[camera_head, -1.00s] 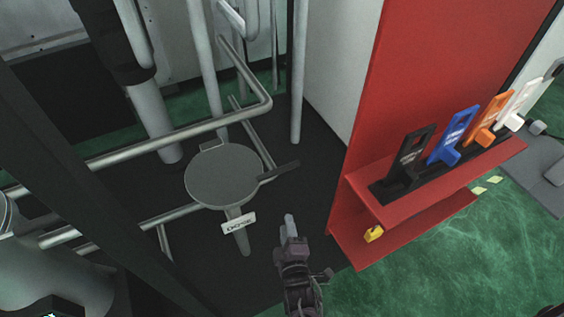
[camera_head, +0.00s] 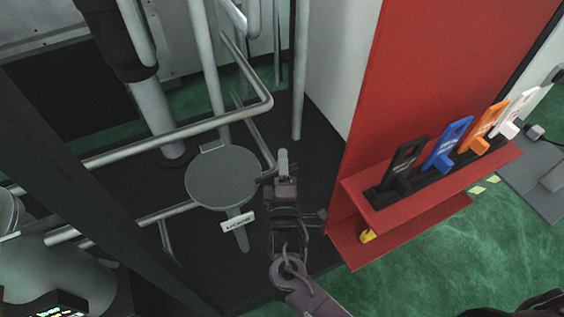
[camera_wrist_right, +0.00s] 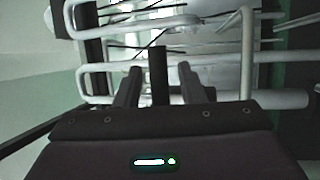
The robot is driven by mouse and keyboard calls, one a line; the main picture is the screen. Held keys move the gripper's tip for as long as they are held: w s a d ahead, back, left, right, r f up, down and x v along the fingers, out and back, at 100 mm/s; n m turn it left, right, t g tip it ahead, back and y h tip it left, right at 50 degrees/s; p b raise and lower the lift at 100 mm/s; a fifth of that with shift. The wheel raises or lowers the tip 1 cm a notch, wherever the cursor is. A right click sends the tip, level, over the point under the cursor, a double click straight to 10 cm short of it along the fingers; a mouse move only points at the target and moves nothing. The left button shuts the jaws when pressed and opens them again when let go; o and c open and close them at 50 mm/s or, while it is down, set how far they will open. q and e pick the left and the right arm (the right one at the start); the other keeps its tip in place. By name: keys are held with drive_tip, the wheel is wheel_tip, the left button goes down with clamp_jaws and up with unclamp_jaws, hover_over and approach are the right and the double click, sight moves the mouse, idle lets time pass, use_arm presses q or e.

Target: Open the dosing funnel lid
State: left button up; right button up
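The round grey dosing funnel lid (camera_head: 222,177) lies flat on the funnel, left of centre in the head view, and looks closed. Its dark bar handle shows in the right wrist view (camera_wrist_right: 158,70), between the two fingers. In the head view my right arm largely hides this handle. My right gripper (camera_head: 283,162) is at the lid's right side. In the wrist view its fingers (camera_wrist_right: 163,82) are apart, with gaps on both sides of the handle. A small white label plate (camera_head: 238,222) sits on the funnel's front.
Metal pipes (camera_head: 180,138) run behind and left of the lid. A red panel with a shelf (camera_head: 400,212) stands to the right, holding black, blue, orange and white tools (camera_head: 447,145). A dark post (camera_head: 90,190) crosses the left side.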

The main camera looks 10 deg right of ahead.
drive_tip(key=shift+c, duration=1)
clamp_jaws()
drive_tip(key=shift+w+r, duration=0.1)
